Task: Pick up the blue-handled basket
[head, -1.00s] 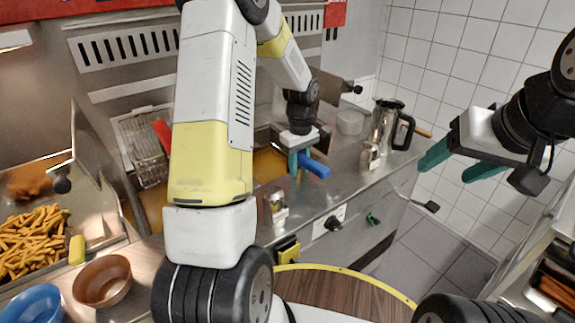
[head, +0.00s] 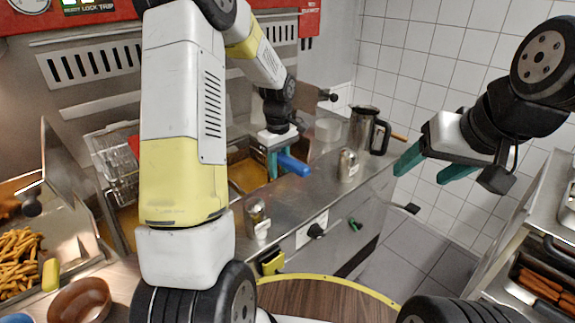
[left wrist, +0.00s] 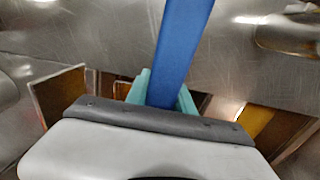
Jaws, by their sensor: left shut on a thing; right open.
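The blue handle (head: 293,164) of the basket sticks out to the right from my left gripper (head: 275,162), over the steel counter beside the fryer. My left gripper is shut on this handle. In the left wrist view the blue handle (left wrist: 182,50) runs up from between the teal fingers (left wrist: 162,92). The wire part of this basket is hidden behind my left arm in the head view. My right gripper (head: 425,168) is open and empty, in the air at the right, apart from everything.
Another fryer basket (head: 113,165) with a red handle stands at the left. A metal pitcher (head: 361,130) and a shaker (head: 347,165) stand on the counter. Fries (head: 18,262) and a brown bowl (head: 80,300) are at lower left. Open floor (head: 400,250) lies right of the counter.

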